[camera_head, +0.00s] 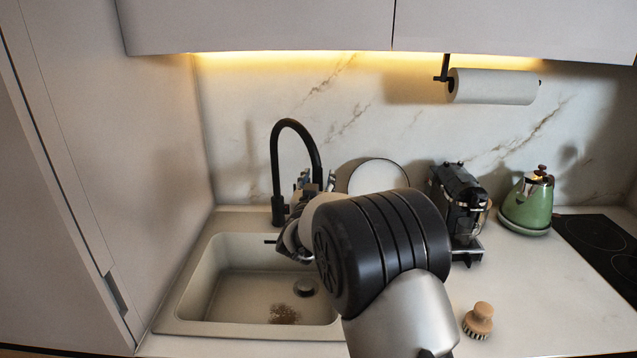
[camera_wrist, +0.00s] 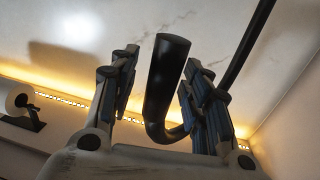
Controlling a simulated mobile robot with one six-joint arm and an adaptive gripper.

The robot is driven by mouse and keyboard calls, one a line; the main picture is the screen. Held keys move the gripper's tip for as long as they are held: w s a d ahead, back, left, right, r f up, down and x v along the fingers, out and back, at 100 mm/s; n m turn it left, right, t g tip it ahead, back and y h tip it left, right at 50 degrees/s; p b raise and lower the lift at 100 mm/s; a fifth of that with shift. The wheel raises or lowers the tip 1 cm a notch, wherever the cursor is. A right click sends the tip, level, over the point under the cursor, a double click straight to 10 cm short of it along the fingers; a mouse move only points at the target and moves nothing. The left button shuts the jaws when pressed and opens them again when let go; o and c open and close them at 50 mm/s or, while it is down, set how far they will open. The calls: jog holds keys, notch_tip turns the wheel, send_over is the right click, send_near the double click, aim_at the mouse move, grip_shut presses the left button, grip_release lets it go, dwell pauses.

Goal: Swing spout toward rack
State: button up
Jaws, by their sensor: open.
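The black gooseneck spout (camera_head: 275,160) rises behind the sink, arches over to the right and comes down at my gripper (camera_head: 316,182). In the wrist view, the spout's end (camera_wrist: 165,75) stands between the two fingers of my gripper (camera_wrist: 158,90). The fingers are open, with a visible gap on each side of the spout, so I see no grip on it. A round white plate (camera_head: 378,176) with a dark rim stands upright behind my arm. My arm covers the area below it, and I cannot make out the rack itself.
The sink (camera_head: 240,285) is at the left, beside a tall cabinet side (camera_head: 90,170). A coffee machine (camera_head: 462,200) and a green kettle (camera_head: 528,205) stand to the right. A brush (camera_head: 478,320) lies on the front counter. A paper roll (camera_head: 495,86) hangs above.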

jog(key=v, duration=1.2)
jog(key=shift+r, duration=0.1)
jog(key=s+d+r+n+g+y, duration=0.1)
jog(key=s+r+g+y, duration=0.15)
jog(key=s, duration=0.35)
jog(key=s+r+n+g+y, duration=0.1)
jog(key=s+n+g+y, duration=0.15)
jog(key=s, duration=0.35)
jog(key=s+d+f+g, duration=0.2)
jog(key=s+d, duration=0.1)
jog(key=s, duration=0.6)
jog(key=s+d+f+g, duration=0.2)
jog(key=s+d+g, duration=0.1)
jog(key=s, duration=0.7)
jog(key=s+d+f+g+h, duration=0.1)
jog(key=s+d+f+g, duration=0.2)
jog(key=s, duration=0.7)
jog(key=shift+s+d+m, duration=0.2)
jog(key=shift+d+m, duration=0.15)
